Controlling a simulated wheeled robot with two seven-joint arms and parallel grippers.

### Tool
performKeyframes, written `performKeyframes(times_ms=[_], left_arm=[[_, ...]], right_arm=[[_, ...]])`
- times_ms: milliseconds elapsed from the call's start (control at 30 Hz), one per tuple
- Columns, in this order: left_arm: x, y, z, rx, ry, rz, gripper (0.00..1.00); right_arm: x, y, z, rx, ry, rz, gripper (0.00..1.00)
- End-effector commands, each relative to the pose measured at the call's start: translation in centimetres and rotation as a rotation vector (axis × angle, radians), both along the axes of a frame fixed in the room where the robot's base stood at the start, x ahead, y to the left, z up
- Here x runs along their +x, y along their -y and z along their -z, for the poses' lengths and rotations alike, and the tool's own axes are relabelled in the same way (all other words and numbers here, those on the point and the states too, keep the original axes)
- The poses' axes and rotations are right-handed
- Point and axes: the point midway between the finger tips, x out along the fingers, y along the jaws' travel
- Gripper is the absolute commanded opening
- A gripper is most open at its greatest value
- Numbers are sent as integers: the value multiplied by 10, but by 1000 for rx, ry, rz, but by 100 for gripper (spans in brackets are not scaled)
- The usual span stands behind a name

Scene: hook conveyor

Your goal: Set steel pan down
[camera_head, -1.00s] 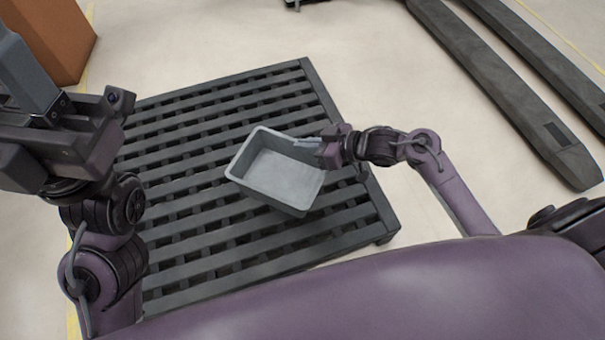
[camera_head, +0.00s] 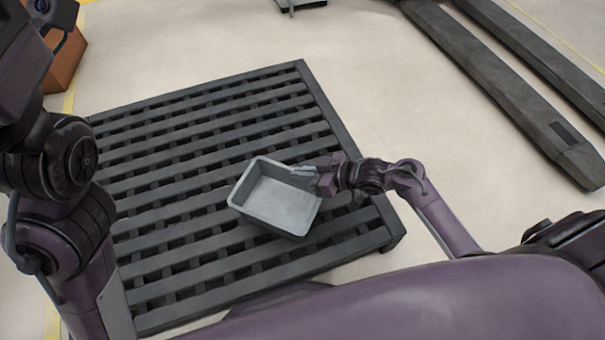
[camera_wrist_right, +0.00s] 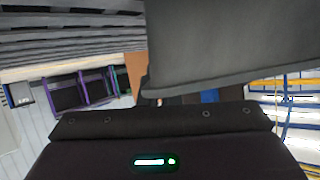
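The steel pan (camera_head: 280,200), a grey open rectangular tub, is empty and over the right part of the dark slatted pallet (camera_head: 180,219) in the head view. I cannot tell if its bottom touches the slats. My right gripper (camera_head: 303,171) is at the pan's upper right rim, its fingers shut on it. In the right wrist view the pan's grey wall (camera_wrist_right: 235,45) fills the upper right, close to the gripper body, and the fingertips are hidden. Of my left arm, the links show at the left edge of the head view; its fingers are out of frame.
An orange-brown box (camera_head: 66,70) stands at the upper left. Long dark forks (camera_head: 510,85) lie on the floor at the upper right. The pallet slats left of and behind the pan are bare. The pale floor (camera_head: 400,100) between pallet and forks is clear.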

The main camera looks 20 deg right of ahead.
Motion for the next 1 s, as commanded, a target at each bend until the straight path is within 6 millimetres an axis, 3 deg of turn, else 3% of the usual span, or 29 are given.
performKeyframes(times_ms=[267,300,433,767,1000], left_arm=[[0,0,0,0,0,-1,36],[0,0,0,-1,1,-1,36],[0,0,-1,0,0,-1,36],[0,0,-2,-1,1,-1,36],[15,-5,3,-8,-63,-2,36]], right_arm=[[1,0,0,4,5,0,0],[0,0,1,0,1,0,9],[0,0,1,0,0,0,25],[0,0,-2,1,1,0,25],[-20,23,-20,-3,-3,0,25]])
